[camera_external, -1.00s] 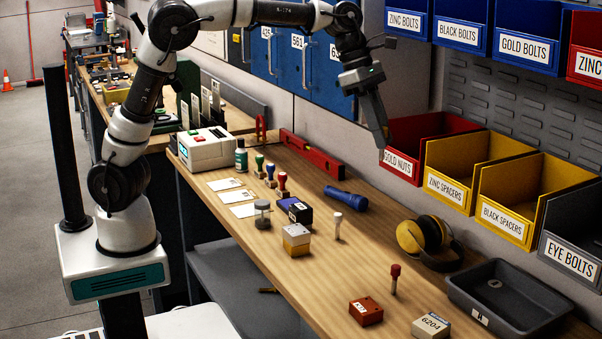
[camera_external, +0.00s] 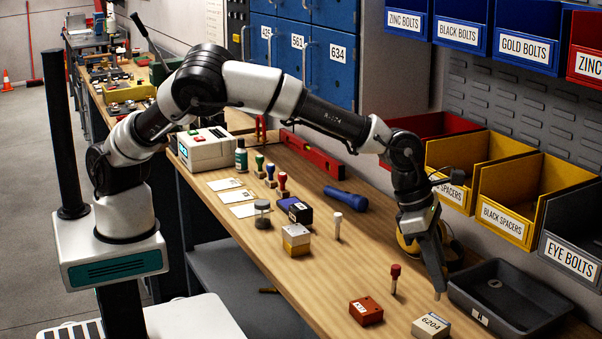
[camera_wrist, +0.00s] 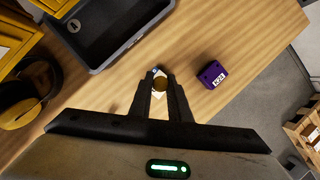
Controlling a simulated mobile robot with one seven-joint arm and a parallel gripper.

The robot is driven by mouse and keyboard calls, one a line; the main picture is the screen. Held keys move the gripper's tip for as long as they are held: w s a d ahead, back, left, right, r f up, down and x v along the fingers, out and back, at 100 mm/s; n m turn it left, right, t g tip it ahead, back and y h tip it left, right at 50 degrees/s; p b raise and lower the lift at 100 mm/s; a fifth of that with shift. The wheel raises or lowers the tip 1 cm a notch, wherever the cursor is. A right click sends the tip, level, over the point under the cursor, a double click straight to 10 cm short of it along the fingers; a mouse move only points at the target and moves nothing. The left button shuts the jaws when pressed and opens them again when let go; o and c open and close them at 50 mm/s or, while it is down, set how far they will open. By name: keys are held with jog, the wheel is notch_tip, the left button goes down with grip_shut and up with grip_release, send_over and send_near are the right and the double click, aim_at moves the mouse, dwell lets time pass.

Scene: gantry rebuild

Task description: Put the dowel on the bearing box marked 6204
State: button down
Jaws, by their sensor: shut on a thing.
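The bearing box marked 6204 (camera_external: 431,326) is a small pale box near the front of the bench. My gripper (camera_external: 438,288) points down just above it in the external view. In the wrist view my gripper (camera_wrist: 160,82) is shut on the dowel (camera_wrist: 159,84), seen end-on as a brown disc between the fingertips. The pale box (camera_wrist: 156,96) shows beneath the dowel, partly hidden by it and the fingers. I cannot tell whether the dowel touches the box.
A dark grey tray (camera_external: 505,305) is close on the right. Yellow ear defenders (camera_wrist: 18,105) lie by the wall. A purple box (camera_wrist: 212,74) is near in the wrist view.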

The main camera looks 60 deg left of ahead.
aim_at(429, 292)
jog(key=shift+f, duration=2.6)
jog(key=shift+f, duration=0.1)
jog(key=shift+f, duration=0.1)
jog(key=c, duration=1.7)
grip_release()
jog(key=shift+o, duration=0.2)
jog(key=shift+r, duration=0.25)
jog(key=v, duration=1.2)
